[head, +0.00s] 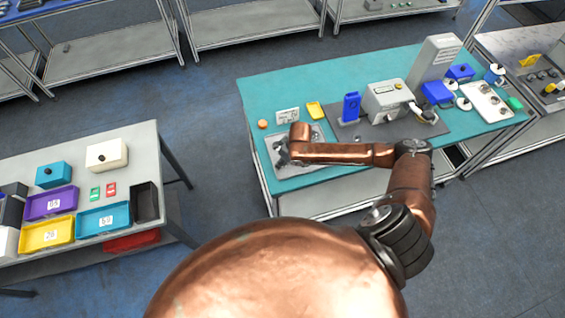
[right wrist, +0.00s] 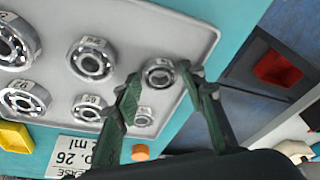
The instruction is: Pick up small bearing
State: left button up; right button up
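A grey tray (right wrist: 165,25) on the teal table holds several silver ring bearings of different sizes, seen from above in the right wrist view. One fairly small bearing (right wrist: 158,78) lies between my right fingertips. An even smaller bearing (right wrist: 144,117) lies lower in the picture, in the space between the fingers. My right gripper (right wrist: 161,77) is open, with a dark green finger on either side. Whether the fingers touch either bearing is unclear. In the head view my right gripper (head: 284,151) is over the tray. My left gripper is not in view.
Near the tray are a white label card (head: 287,116), a yellow bin (head: 315,109) and an orange knob (head: 262,124). A blue device (head: 351,106) and a grey machine (head: 386,100) stand right. A separate table (head: 140,140) with colored bins is left.

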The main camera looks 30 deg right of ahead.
jog(key=c, duration=0.9)
jog(key=shift+r, duration=0.15)
